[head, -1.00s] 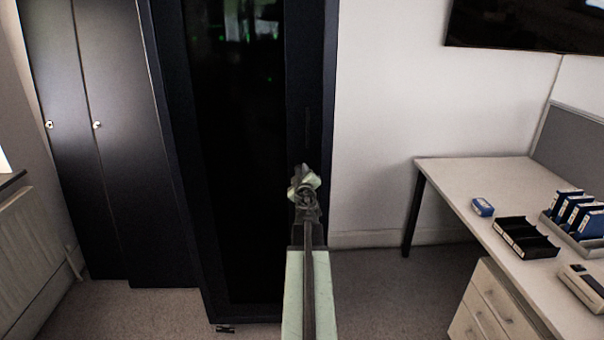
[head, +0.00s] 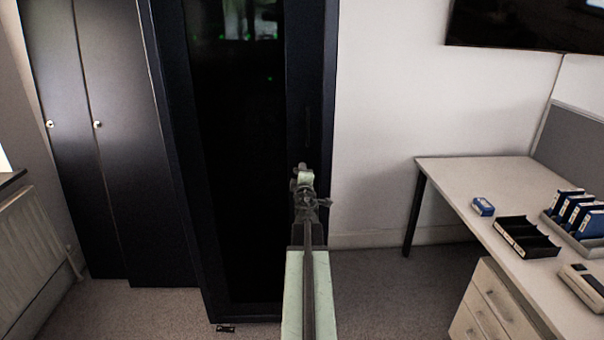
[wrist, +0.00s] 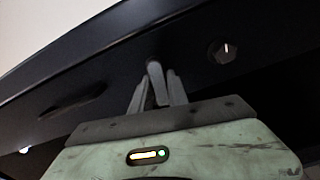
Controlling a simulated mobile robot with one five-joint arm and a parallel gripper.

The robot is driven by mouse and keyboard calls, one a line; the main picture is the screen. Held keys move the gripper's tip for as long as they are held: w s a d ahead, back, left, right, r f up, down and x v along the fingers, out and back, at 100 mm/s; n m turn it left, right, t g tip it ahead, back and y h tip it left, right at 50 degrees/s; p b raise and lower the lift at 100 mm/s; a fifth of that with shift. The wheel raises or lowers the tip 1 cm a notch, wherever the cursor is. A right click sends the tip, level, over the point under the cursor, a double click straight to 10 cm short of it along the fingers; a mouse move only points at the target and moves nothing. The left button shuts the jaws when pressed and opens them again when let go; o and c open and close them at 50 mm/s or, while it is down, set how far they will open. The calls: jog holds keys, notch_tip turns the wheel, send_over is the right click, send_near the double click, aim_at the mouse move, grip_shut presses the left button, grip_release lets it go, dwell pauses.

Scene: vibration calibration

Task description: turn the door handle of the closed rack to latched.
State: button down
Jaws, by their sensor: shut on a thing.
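The rack (head: 240,150) is a tall black cabinet with a dark glass door, which looks closed. My gripper (head: 304,172) is at the right frame of this door in the head view and covers the door handle there. In the wrist view the door handle (wrist: 155,82) is a small grey lever between the two fingers of my gripper (wrist: 156,88). The fingers are shut on it. The lever lies roughly in line with the fingers, and the black door frame looks tilted. I cannot tell from this whether it is latched.
A round knob with a white mark (wrist: 222,51) and a dark elongated grip (wrist: 75,102) are on the door frame beside the handle. Black lockers (head: 100,190) stand at the left. A desk (head: 480,180) with trays stands at the right, with open floor before it.

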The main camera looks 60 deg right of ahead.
jog(key=shift+n, duration=0.9)
jog(key=c, duration=1.3)
grip_release()
